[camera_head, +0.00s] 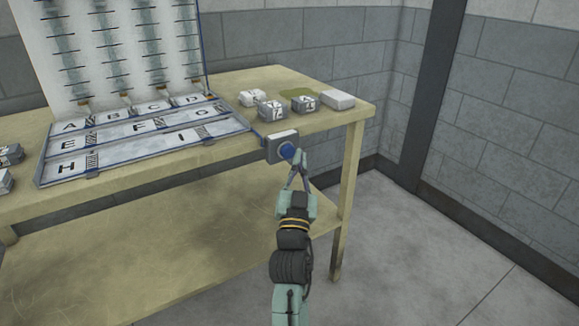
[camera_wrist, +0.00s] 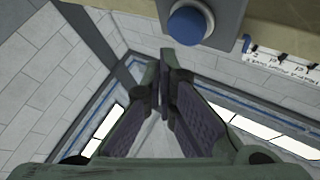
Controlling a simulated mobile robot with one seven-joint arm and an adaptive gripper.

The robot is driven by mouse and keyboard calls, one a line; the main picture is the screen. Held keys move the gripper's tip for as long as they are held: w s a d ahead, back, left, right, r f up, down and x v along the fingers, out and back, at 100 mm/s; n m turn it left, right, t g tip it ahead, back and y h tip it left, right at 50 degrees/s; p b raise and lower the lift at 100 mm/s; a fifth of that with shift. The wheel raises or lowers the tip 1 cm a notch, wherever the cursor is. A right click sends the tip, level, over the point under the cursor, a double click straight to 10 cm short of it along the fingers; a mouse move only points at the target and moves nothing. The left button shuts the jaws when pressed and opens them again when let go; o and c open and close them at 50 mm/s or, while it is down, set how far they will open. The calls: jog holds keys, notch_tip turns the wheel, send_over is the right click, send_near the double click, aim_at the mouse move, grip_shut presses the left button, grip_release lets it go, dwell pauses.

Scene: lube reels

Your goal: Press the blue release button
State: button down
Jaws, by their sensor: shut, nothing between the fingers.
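The blue release button (camera_head: 286,151) is a round knob on a grey box (camera_head: 281,142) fixed at the table's front edge. In the wrist view the blue button (camera_wrist: 188,25) shows at the top, a little right of the fingertips, on the grey box (camera_wrist: 225,15). My gripper (camera_head: 301,154) is shut and empty, its fingertips just to the right of the button in the head view. In the wrist view my gripper (camera_wrist: 167,55) points towards the button's lower left side. I cannot tell whether the fingertips touch the button.
A lettered tray (camera_head: 140,160) with an upright marked panel (camera_head: 125,45) stands on the table (camera_head: 330,122). Several grey and white blocks (camera_head: 272,108) sit at the table's back right. More blocks (camera_head: 8,156) lie at the left edge. Open floor (camera_head: 400,250) lies to the right.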

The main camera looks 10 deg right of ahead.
jog(key=shift+w+a+b, duration=0.15)
jog(key=shift+w+b, duration=0.25)
jog(key=shift+b, duration=0.1)
jog(key=shift+w+a, duration=0.1)
jog(key=shift+w, duration=0.05)
dwell(1.1)
jog(key=shift+w+a+b, duration=0.1)
jog(key=shift+w+b, duration=0.2)
jog(key=shift+b, duration=0.2)
jog(key=shift+w+a+b, duration=0.2)
jog(key=shift+w+b, duration=0.3)
dwell(0.5)
jog(key=shift+s, duration=0.1)
jog(key=shift+s+d+p, duration=0.35)
jog(key=shift+s+p, duration=0.25)
jog(key=shift+s, duration=0.2)
